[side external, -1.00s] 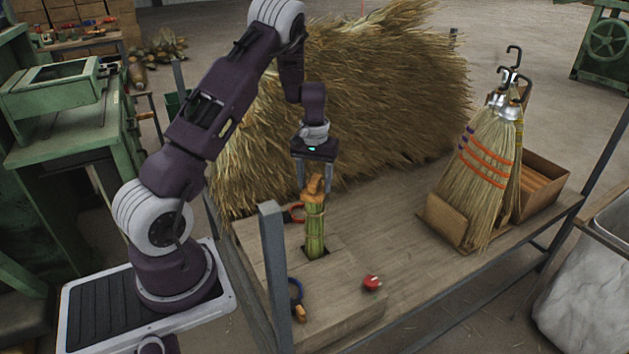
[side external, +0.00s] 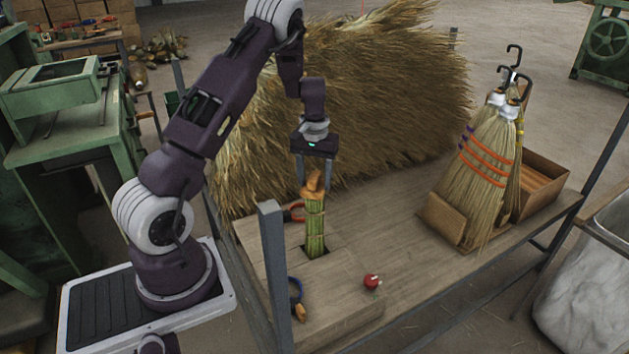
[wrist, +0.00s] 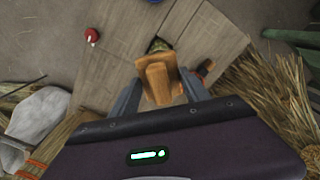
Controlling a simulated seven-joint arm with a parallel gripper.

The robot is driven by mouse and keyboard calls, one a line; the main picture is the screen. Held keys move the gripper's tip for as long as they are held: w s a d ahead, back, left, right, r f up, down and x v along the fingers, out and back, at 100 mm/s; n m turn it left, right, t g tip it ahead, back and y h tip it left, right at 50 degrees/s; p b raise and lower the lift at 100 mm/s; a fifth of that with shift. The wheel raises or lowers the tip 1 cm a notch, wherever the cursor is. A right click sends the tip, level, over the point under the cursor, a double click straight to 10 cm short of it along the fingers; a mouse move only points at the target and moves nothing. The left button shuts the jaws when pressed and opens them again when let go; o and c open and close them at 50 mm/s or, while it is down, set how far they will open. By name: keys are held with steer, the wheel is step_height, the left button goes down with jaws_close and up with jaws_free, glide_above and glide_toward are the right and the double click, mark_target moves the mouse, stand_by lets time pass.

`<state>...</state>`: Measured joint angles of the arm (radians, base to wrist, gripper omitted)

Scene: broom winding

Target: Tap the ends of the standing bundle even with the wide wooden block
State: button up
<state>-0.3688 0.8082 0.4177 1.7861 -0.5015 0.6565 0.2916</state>
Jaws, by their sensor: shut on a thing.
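The green bundle (side external: 314,228) stands upright in a dark square hole in the bench top, with a tie around it. The wooden block (side external: 314,183) is at the top end of the bundle; from this side I cannot tell whether it touches the ends. My gripper (side external: 312,186) points down above the bundle and is shut on the block. In the wrist view the block (wrist: 158,80) sits between the two fingers and hides most of the bundle, of which a little shows beyond it (wrist: 159,46).
Red-handled pliers (side external: 295,211) lie just behind the bundle. A blue-handled tool (side external: 295,292) and a red object (side external: 372,282) lie in front. A large straw heap (side external: 360,95) rises behind.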

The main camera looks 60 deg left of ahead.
steer(key=shift+r, duration=3)
steer(key=shift+f, duration=2.95)
steer(key=shift+f, duration=0.6)
steer(key=shift+r, duration=3.55)
steer(key=shift+f, duration=0.1)
